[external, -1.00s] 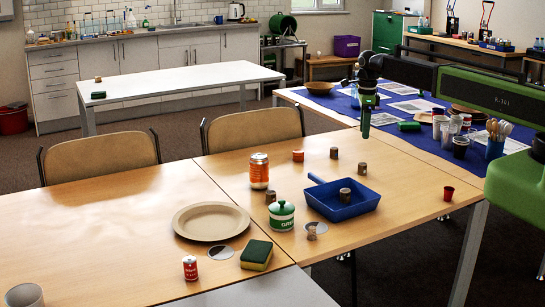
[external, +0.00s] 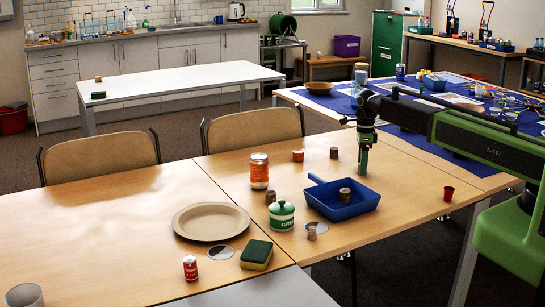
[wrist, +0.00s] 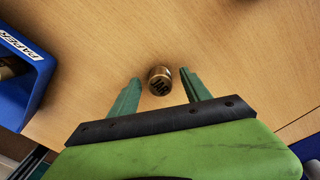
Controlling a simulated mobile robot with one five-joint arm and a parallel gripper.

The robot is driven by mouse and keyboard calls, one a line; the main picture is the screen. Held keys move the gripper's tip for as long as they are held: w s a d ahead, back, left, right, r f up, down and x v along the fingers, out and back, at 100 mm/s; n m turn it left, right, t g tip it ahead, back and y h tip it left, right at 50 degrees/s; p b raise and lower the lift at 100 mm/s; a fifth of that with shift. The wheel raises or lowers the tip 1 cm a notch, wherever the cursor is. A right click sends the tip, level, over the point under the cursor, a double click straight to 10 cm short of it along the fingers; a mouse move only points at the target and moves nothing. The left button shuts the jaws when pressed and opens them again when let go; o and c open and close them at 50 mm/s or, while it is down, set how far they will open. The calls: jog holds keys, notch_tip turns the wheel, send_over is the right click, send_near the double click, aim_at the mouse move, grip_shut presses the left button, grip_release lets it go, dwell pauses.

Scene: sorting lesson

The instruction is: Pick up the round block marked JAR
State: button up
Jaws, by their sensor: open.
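In the wrist view a small round brown block (wrist: 159,80) stands on the wooden table, its dark lettering upside down and apparently reading JAR. My gripper (wrist: 161,77) is open, with one green finger on each side of the block. Small gaps show between block and fingers, so it is not held. In the external view my gripper (external: 363,167) points down at the table, behind the blue pan. The block is mostly or wholly hidden by my fingers there.
A blue pan (external: 325,207) marked PAPER holds another round block (external: 345,195). Other round blocks stand at the back (external: 334,152) and near the green-lidded pot (external: 282,215). Bare wood surrounds the gripper.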

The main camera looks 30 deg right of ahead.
jog(key=shift+f, duration=0.2)
jog(key=shift+c, duration=0.4)
grip_shut()
jog(key=shift+r+p, duration=0.15)
jog(key=shift+p, duration=0.15)
jog(key=shift+r, duration=0.25)
notch_tip(320, 180, up, 4)
jog(key=p, duration=0.4)
jog(key=shift+f, duration=0.15)
jog(key=s+d+r+p, duration=0.5)
jog(key=d+r+p, duration=0.1)
jog(key=d, duration=0.4)
jog(key=shift+s+d+r+p, duration=0.2)
jog(key=shift+r+p, duration=0.05)
jog(key=shift+p, duration=0.1)
